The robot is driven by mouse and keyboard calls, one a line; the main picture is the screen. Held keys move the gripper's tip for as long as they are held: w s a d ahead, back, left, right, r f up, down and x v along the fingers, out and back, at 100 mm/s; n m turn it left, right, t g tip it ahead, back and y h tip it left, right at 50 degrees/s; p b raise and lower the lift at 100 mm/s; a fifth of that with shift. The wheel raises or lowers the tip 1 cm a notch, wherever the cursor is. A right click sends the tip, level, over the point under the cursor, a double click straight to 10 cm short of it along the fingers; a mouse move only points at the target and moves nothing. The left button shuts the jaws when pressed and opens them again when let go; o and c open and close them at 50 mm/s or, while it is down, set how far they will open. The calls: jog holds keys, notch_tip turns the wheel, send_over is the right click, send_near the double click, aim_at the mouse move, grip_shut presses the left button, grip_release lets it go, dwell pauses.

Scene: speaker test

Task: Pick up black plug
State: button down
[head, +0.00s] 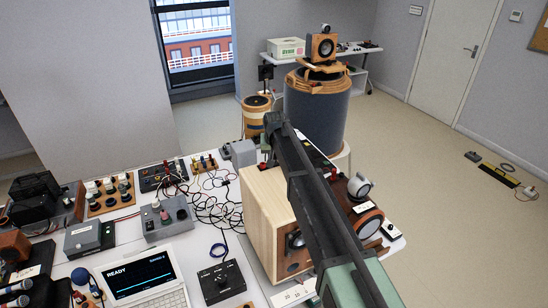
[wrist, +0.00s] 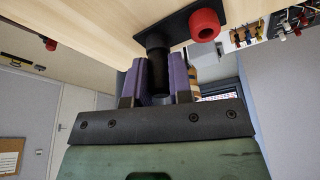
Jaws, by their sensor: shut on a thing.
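In the wrist view, the black plug (wrist: 158,50) sticks out from a black plate (wrist: 181,22) on the pale wooden speaker box. A red plug (wrist: 205,25) sits beside it on the same plate. My gripper (wrist: 158,75) has purple fingers on either side of the black plug and is shut on it. The plug's end is still at the plate. In the head view, the wooden speaker box (head: 262,215) stands on the table below my arm. The black plug and my fingers cannot be made out there.
A white table (head: 215,235) carries tangled black cables (head: 210,205), a laptop (head: 142,280), a black control box (head: 221,281) and several test units. A round dark stand (head: 315,115) with a small wooden speaker (head: 321,47) is behind.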

jog(key=shift+r, duration=0.15)
notch_tip(320, 180, up, 10)
jog(key=p, duration=1)
jog(key=shift+r, duration=0.1)
jog(key=shift+f, duration=0.25)
jog(key=shift+f, duration=0.1)
